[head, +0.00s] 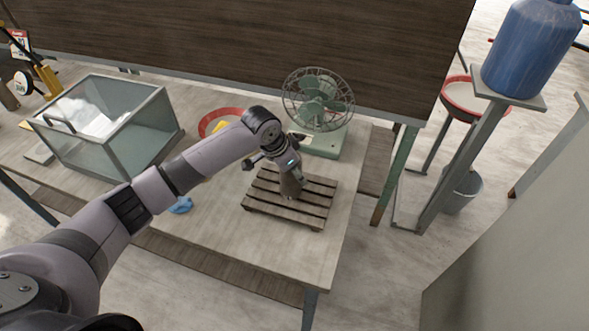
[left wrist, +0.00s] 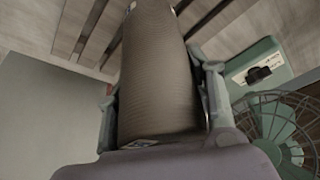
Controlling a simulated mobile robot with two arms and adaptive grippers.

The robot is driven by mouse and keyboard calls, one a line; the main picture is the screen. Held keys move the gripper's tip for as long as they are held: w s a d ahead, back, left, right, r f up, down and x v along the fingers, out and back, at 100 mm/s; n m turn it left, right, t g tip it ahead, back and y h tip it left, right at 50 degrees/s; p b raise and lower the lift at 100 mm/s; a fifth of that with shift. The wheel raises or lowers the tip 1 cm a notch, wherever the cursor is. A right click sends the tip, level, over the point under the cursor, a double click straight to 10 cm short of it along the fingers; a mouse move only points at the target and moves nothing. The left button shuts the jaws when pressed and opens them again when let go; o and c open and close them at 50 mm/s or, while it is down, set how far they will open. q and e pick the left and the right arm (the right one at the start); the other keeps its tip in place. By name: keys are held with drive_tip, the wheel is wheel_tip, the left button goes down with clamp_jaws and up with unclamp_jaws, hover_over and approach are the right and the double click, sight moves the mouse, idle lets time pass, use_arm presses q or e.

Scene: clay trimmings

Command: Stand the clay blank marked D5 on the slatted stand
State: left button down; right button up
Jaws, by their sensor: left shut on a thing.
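The slatted stand (head: 262,203) is a low platform of brown wooden slats near the right end of the table. My left gripper (head: 291,180) is above it, shut on a grey-brown clay blank (head: 292,187). In the left wrist view the blank (left wrist: 157,75) is a ribbed cylinder between the two fingers of the gripper (left wrist: 160,110), with slats (left wrist: 92,28) behind it. Small labels show at its ends, but I cannot read a mark. The blank looks roughly upright over the slats; I cannot tell whether it touches them. My right gripper is not in view.
A green fan (head: 320,143) stands just behind the stand. A glass case (head: 105,125) is at the left of the table (head: 225,235). A red-rimmed bowl (head: 236,111) is partly hidden behind my arm. A small blue item (head: 181,206) lies left of the stand. The front right tabletop is clear.

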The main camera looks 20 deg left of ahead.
use_arm(q)
drive_tip(key=c, duration=1.1)
unclamp_jaws()
drive_tip(key=o, duration=0.5)
drive_tip(key=shift+c, duration=0.2)
drive_tip(key=b+v, duration=0.1)
drive_tip(key=v, duration=1.1)
drive_tip(key=shift+b, duration=0.4)
